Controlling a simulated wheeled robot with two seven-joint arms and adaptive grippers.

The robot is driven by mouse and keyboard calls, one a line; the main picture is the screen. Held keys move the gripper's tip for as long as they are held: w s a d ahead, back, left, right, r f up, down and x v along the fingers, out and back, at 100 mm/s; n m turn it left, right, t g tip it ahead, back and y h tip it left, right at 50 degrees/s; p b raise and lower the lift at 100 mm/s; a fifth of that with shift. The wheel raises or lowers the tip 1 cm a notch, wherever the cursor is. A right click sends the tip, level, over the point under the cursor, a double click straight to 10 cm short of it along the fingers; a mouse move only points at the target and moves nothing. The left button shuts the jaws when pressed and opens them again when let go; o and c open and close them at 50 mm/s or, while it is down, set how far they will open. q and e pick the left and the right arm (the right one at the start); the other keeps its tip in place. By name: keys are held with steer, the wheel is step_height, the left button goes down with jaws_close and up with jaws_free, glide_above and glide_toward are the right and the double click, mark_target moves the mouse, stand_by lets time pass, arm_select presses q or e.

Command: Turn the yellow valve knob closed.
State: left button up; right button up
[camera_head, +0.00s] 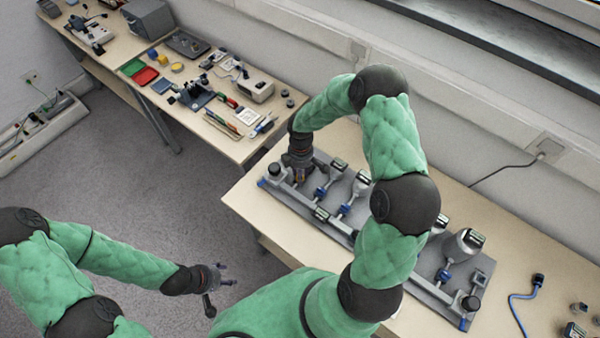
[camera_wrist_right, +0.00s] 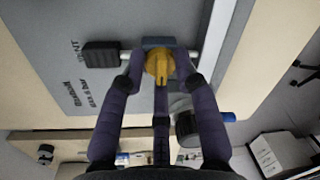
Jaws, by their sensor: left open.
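The yellow valve knob (camera_wrist_right: 158,67) shows in the right wrist view, on a blue valve body at the grey panel (camera_wrist_right: 200,15). My right gripper (camera_wrist_right: 161,70) has its dark fingers around the knob, one on each side and one below it. I cannot tell whether they press on it. In the head view my right gripper (camera_head: 301,178) points down at the left end of the panel, and it hides the knob there. My left gripper (camera_head: 222,285) is open and empty over the floor, away from the table.
The panel carries several other blue valves and gauges, such as one large gauge (camera_head: 463,243), and my right arm covers its middle. A blue cable (camera_head: 520,297) lies at the table's right. Another table (camera_head: 225,140) at the back left holds tools and trays.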

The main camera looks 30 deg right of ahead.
steer(key=o, duration=0.3)
steer(key=shift+s+f, duration=0.15)
steer(key=shift+s, duration=0.1)
steer(key=shift+w+d, duration=0.1)
steer(key=shift+w+r, duration=0.1)
steer(key=shift+r, duration=0.1)
steer(key=shift+r, duration=0.25)
step_height(320, 180, up, 11)
steer(key=shift+w+d, duration=0.3)
steer(key=shift+w, duration=0.15)
